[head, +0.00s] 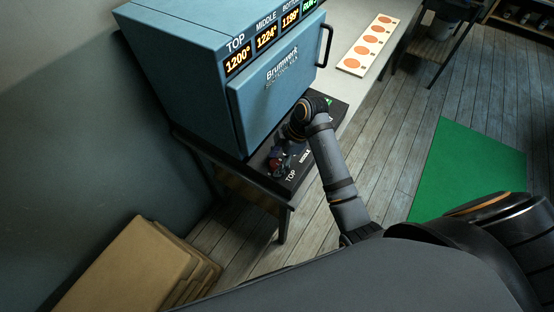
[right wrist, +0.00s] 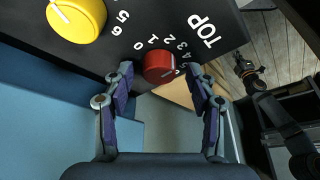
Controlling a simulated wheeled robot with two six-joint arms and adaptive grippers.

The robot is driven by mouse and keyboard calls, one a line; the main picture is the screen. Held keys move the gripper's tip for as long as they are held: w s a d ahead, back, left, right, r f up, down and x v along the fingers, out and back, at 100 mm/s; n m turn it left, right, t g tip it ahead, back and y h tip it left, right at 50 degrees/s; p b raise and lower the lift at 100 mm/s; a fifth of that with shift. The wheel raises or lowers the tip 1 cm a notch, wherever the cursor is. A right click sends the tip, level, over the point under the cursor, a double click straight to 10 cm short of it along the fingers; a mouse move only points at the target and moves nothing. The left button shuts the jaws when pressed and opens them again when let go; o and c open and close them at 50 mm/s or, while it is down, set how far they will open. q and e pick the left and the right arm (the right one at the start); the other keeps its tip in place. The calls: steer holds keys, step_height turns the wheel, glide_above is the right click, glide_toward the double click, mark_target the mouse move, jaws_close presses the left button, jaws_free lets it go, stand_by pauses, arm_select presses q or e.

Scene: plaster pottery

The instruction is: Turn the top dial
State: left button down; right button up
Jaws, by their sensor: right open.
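The top dial (right wrist: 159,66) is a round red knob on a black panel, beside the white word TOP, in the right wrist view. White numbers arc around it, and a white mark shows on its lower right face. My right gripper (right wrist: 160,80) is open, with one finger on each side of the red dial; contact cannot be told. In the head view my right gripper (head: 278,158) is over the black control panel (head: 305,172) below the blue kiln (head: 185,75), and largely hides the dial. My left gripper is out of view.
A yellow dial (right wrist: 77,18) is left of the red one. A card with orange discs (head: 367,46) lies on the table. Cardboard sheets (head: 130,268) stand at lower left; a green mat (head: 465,165) lies right.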

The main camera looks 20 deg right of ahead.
steer(key=c, duration=1.1)
steer(key=shift+m+p, duration=0.3)
steer(key=shift+p, duration=0.25)
steer(key=shift+c, duration=0.2)
steer(key=m+t+p, duration=0.1)
steer(key=m+p, duration=0.1)
steer(key=p, duration=0.1)
steer(key=m+t+h+p, duration=0.1)
steer(key=m+p, duration=0.2)
steer(key=p, duration=0.1)
steer(key=m+p, duration=0.3)
steer(key=shift+s+a+r+t+h+p, duration=0.2)
steer(key=shift+t+h+p, duration=0.1)
steer(key=shift+t+p, duration=0.1)
steer(key=shift+f+m+p, duration=0.1)
steer(key=shift+m+p, duration=0.4)
steer(key=shift+m, duration=0.2)
steer(key=shift+f+m+t+h+p, duration=0.15)
steer(key=shift+m+t+h+p, duration=0.3)
steer(key=shift+m, duration=0.75)
steer(key=o, duration=1.1)
steer(key=shift+o, duration=0.2)
